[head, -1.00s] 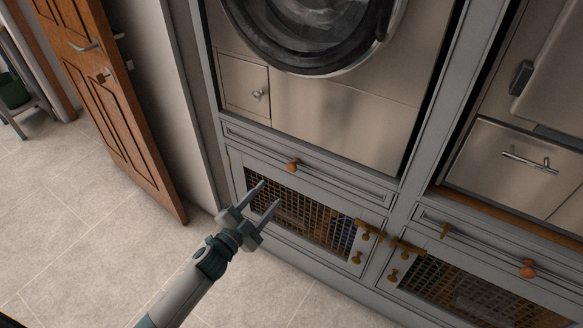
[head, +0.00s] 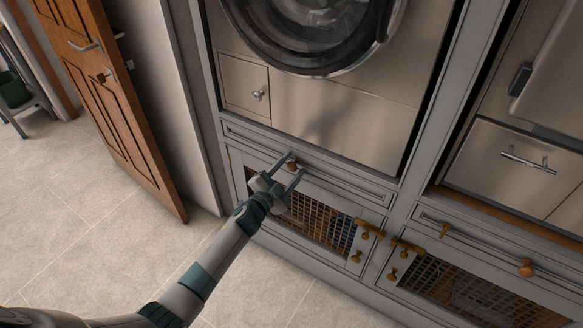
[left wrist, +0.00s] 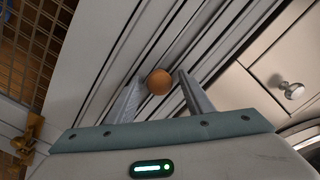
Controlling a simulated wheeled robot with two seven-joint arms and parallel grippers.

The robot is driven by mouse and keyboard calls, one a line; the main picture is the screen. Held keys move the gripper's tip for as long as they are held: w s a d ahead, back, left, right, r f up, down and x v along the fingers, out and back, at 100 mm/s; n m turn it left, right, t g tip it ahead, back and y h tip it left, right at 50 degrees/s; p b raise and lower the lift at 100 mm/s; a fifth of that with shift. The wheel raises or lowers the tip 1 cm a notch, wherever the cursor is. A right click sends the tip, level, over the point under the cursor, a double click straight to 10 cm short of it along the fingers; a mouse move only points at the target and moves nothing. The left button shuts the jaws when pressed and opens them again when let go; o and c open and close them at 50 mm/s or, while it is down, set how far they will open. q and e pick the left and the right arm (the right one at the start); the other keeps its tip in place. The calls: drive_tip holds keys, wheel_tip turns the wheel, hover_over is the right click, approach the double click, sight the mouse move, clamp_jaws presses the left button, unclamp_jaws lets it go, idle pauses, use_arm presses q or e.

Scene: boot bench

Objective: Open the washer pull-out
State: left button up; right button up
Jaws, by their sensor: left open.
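The washer pull-out (head: 345,184) is a shallow grey framed drawer front directly below the washer (head: 340,120). It looks shut, flush with the cabinet. Its round orange-brown knob (head: 292,165) shows between the fingertips of my left gripper (head: 296,166). In the left wrist view the knob (left wrist: 159,82) sits between the two open fingers (left wrist: 157,88), nearer the left finger. I cannot tell whether a finger touches it. The gripper is open and holds nothing. My right gripper is not in view.
Below the pull-out is a cabinet door with a mesh panel (head: 318,222) and brass fittings (head: 366,236). A wooden door (head: 120,110) stands open at the left. The tiled floor (head: 90,230) is clear.

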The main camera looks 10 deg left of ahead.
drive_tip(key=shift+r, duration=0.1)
